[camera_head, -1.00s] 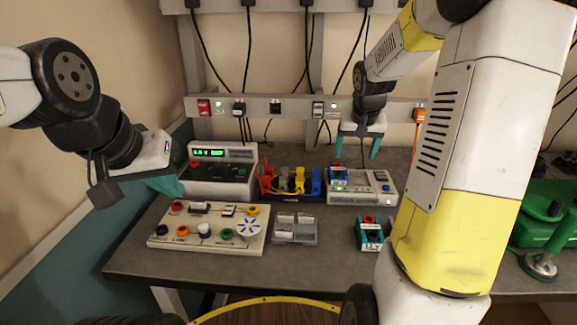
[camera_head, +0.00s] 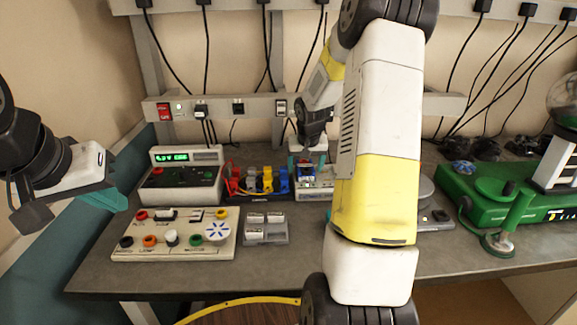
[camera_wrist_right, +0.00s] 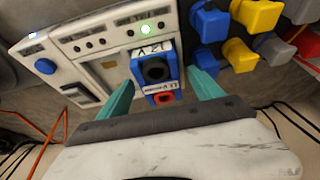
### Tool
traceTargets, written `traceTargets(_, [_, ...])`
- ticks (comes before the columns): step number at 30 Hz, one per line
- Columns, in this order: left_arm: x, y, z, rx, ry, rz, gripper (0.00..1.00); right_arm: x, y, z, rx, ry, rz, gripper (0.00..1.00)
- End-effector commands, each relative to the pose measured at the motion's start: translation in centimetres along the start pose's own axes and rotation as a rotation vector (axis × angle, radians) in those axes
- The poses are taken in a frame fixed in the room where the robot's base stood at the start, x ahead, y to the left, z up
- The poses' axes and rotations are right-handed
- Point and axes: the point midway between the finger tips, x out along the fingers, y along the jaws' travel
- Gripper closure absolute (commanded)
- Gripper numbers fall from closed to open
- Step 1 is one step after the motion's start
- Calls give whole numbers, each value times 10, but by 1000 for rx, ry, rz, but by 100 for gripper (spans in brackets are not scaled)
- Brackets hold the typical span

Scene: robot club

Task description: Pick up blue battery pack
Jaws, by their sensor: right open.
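The blue battery pack (camera_head: 306,171) sits in the light grey charger (camera_head: 318,193) on the bench. In the right wrist view the blue pack (camera_wrist_right: 150,88) shows a black socket, a red socket and a white label, near a lit green lamp. My right gripper (camera_head: 307,159) is open just above the pack. In the wrist view its teal fingers (camera_wrist_right: 163,92) stand on either side of the pack, with a gap on each side. My left gripper (camera_head: 104,197) hangs at the far left, away from the pack; its jaw opening is unclear.
A power supply (camera_head: 182,182), a rack of blue and yellow connectors (camera_head: 258,184), a knob panel (camera_head: 172,238) and a grey tray (camera_head: 266,230) lie left of the charger. A green machine (camera_head: 490,200) stands right. My right arm hides part of the bench.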

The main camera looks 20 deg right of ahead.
Motion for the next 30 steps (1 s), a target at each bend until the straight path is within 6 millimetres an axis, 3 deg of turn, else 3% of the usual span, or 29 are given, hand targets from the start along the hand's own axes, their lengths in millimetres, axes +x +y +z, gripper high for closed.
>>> traceTargets(5, [0,0,0,0,0,0,100,0,0,0,0,0,0,24])
traceTargets(15, [0,0,0,0,0,0,100,0,0,0,0,0,0,90])
traceTargets(17, [0,0,0,0,0,0,100,0,0,0,0,0,0,100])
traceTargets(30, [0,0,0,0,0,0,100,-9,0,-4,1,3,-1,100])
